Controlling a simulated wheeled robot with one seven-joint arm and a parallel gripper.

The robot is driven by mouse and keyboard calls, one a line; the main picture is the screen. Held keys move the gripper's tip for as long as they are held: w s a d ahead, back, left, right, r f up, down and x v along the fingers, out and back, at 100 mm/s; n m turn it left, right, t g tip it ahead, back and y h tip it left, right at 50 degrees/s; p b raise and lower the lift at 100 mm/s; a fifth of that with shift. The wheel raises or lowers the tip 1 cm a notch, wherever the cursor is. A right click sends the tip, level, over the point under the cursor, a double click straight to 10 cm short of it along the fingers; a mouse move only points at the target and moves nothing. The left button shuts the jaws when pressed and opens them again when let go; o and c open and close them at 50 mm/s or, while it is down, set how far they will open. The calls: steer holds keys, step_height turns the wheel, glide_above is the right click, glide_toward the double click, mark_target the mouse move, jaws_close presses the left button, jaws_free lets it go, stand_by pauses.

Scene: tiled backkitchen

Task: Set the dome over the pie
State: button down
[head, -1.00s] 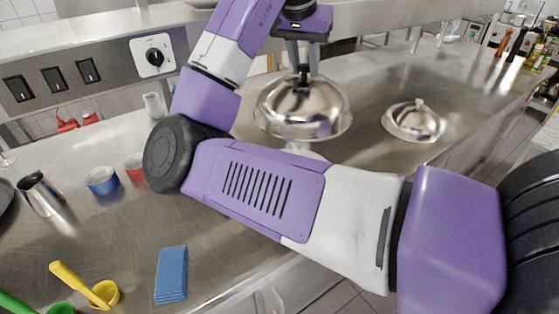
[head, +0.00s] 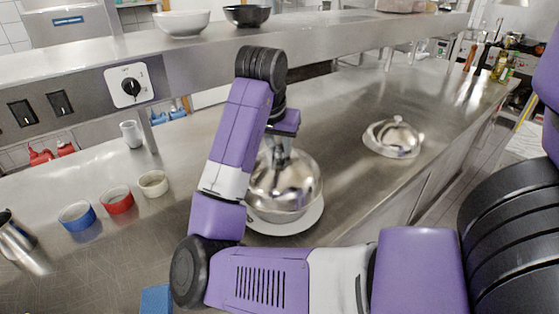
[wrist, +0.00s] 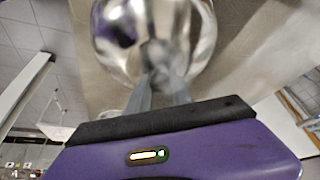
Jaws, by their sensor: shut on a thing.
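A shiny steel dome (head: 290,190) is in my gripper, upright, over a white plate (head: 308,222) on the steel counter. Its rim lies inside the plate's edge; I cannot tell whether it touches the plate or hangs just above. My gripper (head: 279,152) is shut on the dome's top knob. In the wrist view the dome (wrist: 190,38) fills the upper middle, with the fingers (wrist: 158,88) closed at its knob. No pie shows; anything under the dome is hidden. A second steel dome (head: 393,137) stands apart on the counter to the right.
Blue (head: 77,215), red (head: 117,200) and cream (head: 153,183) ramekins stand to the left, with a metal jug (head: 14,238). A shelf (head: 330,38) with bowls runs behind. Counter between the two domes is clear.

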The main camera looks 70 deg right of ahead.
mark_target(278, 159)
steer(key=shift+f, duration=2.2)
steer(key=shift+f+b, duration=0.3)
steer(key=shift+f, duration=0.35)
steer(key=c, duration=1.1)
jaws_free()
steer(key=shift+c, duration=0.2)
